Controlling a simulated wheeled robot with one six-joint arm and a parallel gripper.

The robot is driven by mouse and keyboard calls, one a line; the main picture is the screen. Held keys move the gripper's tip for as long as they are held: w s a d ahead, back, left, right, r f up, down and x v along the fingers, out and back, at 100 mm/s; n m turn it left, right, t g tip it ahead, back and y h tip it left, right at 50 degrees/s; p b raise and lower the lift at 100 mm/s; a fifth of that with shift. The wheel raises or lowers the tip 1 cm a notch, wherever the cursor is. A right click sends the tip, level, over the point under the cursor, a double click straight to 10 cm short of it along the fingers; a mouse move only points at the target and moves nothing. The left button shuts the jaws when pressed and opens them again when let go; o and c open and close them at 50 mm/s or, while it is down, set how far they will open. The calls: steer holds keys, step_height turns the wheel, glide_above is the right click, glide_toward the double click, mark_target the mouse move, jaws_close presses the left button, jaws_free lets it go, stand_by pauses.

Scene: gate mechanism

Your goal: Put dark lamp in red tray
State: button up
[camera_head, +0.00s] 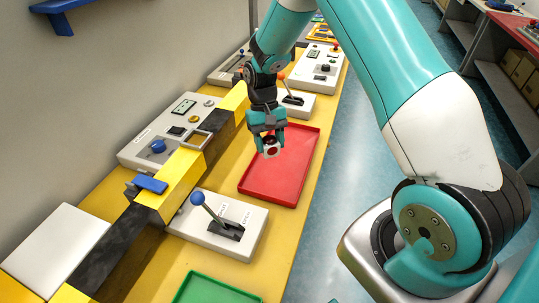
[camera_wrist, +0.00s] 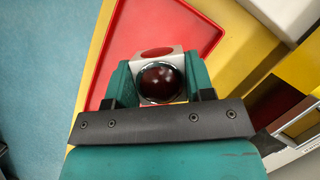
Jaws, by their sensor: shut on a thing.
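The dark lamp (camera_wrist: 162,80) is a dark red dome in a silvery ring on a pale block with red faces. My gripper (camera_head: 268,138) is shut on it, and both fingers press its sides in the wrist view. In the head view the lamp (camera_head: 271,147) hangs below the fingertips, over the upper left part of the red tray (camera_head: 290,180). The red tray lies flat on the yellow bench, and its bare inside also shows in the wrist view (camera_wrist: 150,25). The height of the lamp above the tray is hard to tell.
Left of the tray runs a yellow and black barrier beam (camera_head: 185,172). In front stands a lever box with a blue knob (camera_head: 222,222), and a green tray (camera_head: 215,290) is nearer. Another lever box (camera_head: 293,103) stands behind. A grey control panel (camera_head: 170,130) is beyond the beam.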

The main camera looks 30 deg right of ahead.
steer(key=w+d+r+m+t+y+b, duration=0.1)
steer(key=w+d+r+m+t+b, duration=0.3)
steer(key=m, duration=0.9)
steer(key=w+d+r+m+t+y+b, duration=0.1)
steer(key=d+r+m+t+b, duration=0.5)
steer(key=m, duration=0.7)
steer(key=f, duration=0.7)
steer(key=a+f+g, duration=0.1)
steer(key=f, duration=0.6)
steer(key=f+g+b, duration=0.1)
steer(key=f, duration=0.6)
steer(key=shift+a, duration=0.15)
steer(key=o, duration=1)
steer(key=shift+f, duration=0.1)
